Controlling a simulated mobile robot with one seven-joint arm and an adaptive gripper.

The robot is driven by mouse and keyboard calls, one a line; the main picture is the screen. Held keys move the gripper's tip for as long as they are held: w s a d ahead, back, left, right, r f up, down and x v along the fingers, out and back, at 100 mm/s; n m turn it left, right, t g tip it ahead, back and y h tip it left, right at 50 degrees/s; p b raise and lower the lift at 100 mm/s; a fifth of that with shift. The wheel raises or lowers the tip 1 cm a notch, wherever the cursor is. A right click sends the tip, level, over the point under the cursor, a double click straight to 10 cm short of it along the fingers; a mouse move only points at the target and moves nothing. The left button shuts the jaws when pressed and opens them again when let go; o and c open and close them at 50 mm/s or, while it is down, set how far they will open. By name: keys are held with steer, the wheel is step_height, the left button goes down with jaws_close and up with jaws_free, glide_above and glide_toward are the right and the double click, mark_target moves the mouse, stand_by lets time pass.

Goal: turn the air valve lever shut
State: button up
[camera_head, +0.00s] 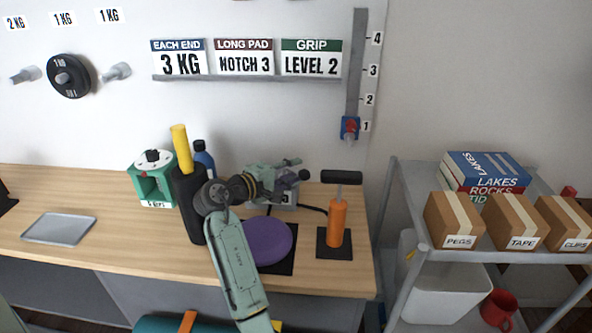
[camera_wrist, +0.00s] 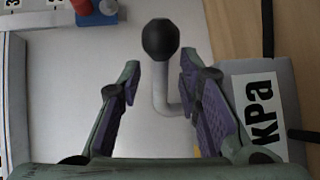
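The air valve lever, a pale grey bent rod with a round black knob (camera_wrist: 160,40), shows in the wrist view. Its rod (camera_wrist: 160,88) runs down from the knob and bends right towards a grey box labelled kPa (camera_wrist: 285,85). My gripper (camera_wrist: 159,68) is open, one finger on each side of the rod in the picture, with gaps on both sides. The knob appears just past the fingertips; I cannot tell the exact depth. In the head view my gripper (camera_head: 294,169) is over the grey box (camera_head: 287,201) at the back of the desk, and it hides the lever.
The wall is close behind.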

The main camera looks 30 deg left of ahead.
steer(key=v, duration=1)
steer(key=shift+s, duration=0.15)
steer(key=shift+c, duration=0.2)
